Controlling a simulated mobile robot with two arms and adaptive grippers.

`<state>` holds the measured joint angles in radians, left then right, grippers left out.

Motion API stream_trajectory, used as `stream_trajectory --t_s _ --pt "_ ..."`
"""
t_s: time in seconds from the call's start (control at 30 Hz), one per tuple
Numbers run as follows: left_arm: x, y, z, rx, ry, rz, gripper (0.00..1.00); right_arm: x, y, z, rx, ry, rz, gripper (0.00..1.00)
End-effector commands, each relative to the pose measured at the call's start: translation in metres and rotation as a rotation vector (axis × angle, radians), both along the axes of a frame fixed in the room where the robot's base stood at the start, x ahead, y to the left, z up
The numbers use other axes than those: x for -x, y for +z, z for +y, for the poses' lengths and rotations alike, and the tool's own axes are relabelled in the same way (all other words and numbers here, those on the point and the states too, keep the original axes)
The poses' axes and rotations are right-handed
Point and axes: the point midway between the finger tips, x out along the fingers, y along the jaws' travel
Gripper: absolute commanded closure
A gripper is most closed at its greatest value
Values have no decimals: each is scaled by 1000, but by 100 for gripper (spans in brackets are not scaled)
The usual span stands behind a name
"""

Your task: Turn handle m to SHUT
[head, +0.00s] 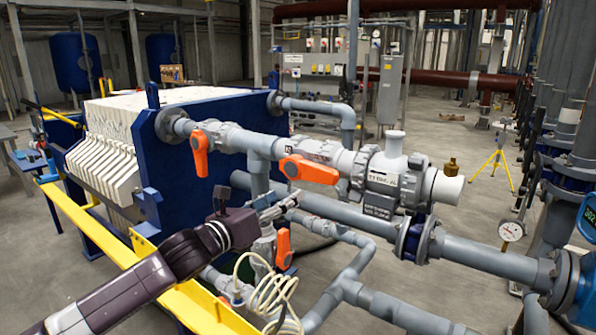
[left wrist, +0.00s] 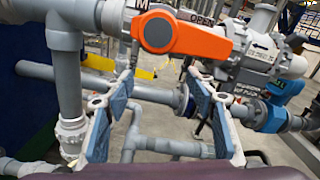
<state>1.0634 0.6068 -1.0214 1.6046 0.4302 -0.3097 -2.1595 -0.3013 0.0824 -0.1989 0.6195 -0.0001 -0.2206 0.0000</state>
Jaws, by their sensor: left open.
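Handle m is an orange lever on the grey pipe valve. It shows in the head view (head: 308,170) and large at the top of the left wrist view (left wrist: 190,38). It points right, roughly along the pipe, with its round hub at the left end. In the left wrist view, an "M" tag sits above the hub and an "OPEN" mark stands on the pipe behind the lever. My left gripper (head: 279,206) is below the handle in the head view. In the left wrist view its blue-padded fingers (left wrist: 158,92) are spread and empty, with the lever above them.
Another orange handle (head: 200,152) hangs on the valve to the left, and a third (head: 283,248) is below my gripper. A flanged grey pipe (head: 480,258) runs right. A coiled pale hose (head: 270,292) hangs low. The blue press plate (head: 215,185) stands behind.

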Motion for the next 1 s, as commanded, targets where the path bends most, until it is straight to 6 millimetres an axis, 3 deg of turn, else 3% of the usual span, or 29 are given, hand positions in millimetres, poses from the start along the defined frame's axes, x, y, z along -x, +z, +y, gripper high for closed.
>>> stream_trajectory --t_s 0.07,0.3,0.6,1.0 --pt "6 -4 -8 110 -5 78 49 0 -13 0 0 0 0 51" --pt "17 6 -23 396 -4 290 49 -1 -19 0 0 0 -1 51" --pt "22 41 -31 763 -3 557 49 -1 28 0 0 0 -2 51" --pt "26 56 -37 1038 0 757 49 -2 80 3 -4 0 -2 51"
